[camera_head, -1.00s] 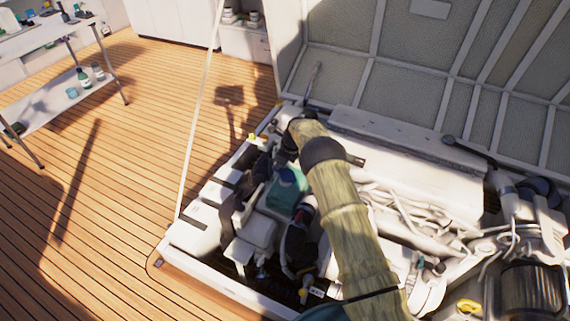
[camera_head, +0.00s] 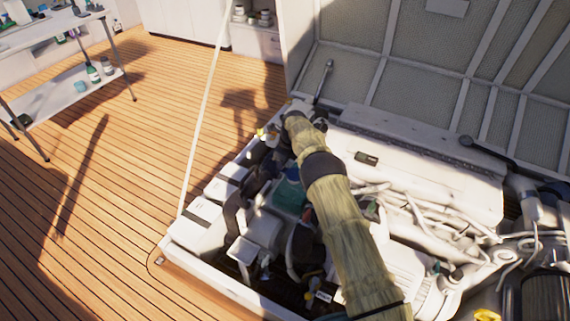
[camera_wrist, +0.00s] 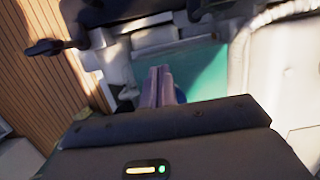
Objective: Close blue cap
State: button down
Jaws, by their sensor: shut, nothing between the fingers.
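The teal reservoir (camera_head: 288,196) sits in the engine bay, just left of my arm in the head view. A small blue spot (camera_head: 293,173), perhaps the blue cap, shows at its upper edge. The wrist view shows the teal top (camera_wrist: 205,68) beyond my gripper (camera_wrist: 160,70). My gripper is shut and empty, with its two fingers together and pointing over the teal surface. A dark blue patch (camera_wrist: 181,96), possibly the cap, shows just right of the fingers and is partly hidden. I cannot tell whether the cap is open or whether the fingers touch it.
The raised hatch lid (camera_head: 430,75) stands behind the bay, with a thin pole (camera_head: 205,115) at its left. A white engine cover (camera_head: 420,170) and hoses lie right of the arm. Wooden deck (camera_head: 110,190) is open at left, before a bench (camera_head: 60,95).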

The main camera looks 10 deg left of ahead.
aim_at(284, 170)
jog(key=shift+s+d+f, duration=0.1)
jog(key=shift+d+f, duration=0.05)
dwell(0.4)
jog(key=shift+s+d+f+p, duration=0.2)
jog(key=shift+s+d+p, duration=0.05)
jog(key=shift+d+p, duration=0.55)
jog(key=shift+f, duration=0.2)
jog(key=shift+r, duration=0.1)
jog(key=w+a+p+v, duration=0.1)
jog(key=a+p+v, duration=0.2)
jog(key=v, duration=1.1)
jog(key=shift+a+r+p, duration=0.25)
jog(key=shift+r+p, duration=0.15)
jog(key=shift+r, duration=0.15)
jog(key=shift+w+a, duration=0.1)
